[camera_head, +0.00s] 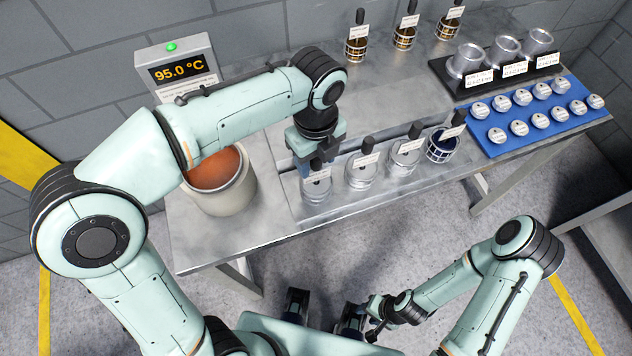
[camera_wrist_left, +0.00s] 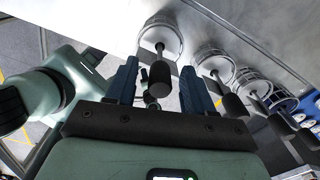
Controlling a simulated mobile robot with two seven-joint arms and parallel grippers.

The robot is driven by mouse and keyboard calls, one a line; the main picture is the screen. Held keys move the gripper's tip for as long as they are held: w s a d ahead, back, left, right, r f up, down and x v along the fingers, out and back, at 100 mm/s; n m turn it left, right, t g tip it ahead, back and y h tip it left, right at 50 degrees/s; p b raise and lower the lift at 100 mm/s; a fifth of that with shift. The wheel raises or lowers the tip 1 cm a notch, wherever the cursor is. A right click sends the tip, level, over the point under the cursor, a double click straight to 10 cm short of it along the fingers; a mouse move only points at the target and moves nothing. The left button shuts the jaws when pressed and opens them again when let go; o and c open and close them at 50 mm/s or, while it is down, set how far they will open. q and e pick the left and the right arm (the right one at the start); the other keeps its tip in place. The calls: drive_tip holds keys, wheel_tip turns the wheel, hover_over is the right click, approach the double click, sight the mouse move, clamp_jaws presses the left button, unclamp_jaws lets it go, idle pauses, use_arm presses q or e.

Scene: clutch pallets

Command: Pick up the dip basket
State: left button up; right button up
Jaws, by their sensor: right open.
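Several dip baskets with black upright handles and white tags stand in a front row on the metal bench. The leftmost dip basket (camera_head: 317,188) is silver wire and sits under my left gripper (camera_head: 317,160). In the left wrist view its black handle (camera_wrist_left: 160,76) stands between the two blue fingers of my left gripper (camera_wrist_left: 159,80), which are apart with gaps on both sides. The neighbouring baskets are silver (camera_head: 360,174), silver (camera_head: 404,163) and dark blue (camera_head: 441,147). My right gripper (camera_head: 374,318) is low in front of the bench, away from the baskets, open and empty.
A pot of orange-brown liquid (camera_head: 215,178) stands left of the baskets, beneath my left arm. A display (camera_head: 176,71) reading 95.0 °C is behind it. More baskets with amber contents (camera_head: 404,40), metal cups (camera_head: 506,50) and a blue tray (camera_head: 545,135) of round parts lie further back and right.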

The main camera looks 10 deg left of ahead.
use_arm(q)
clamp_jaws()
idle(1.1)
drive_tip(key=shift+r, duration=0.2)
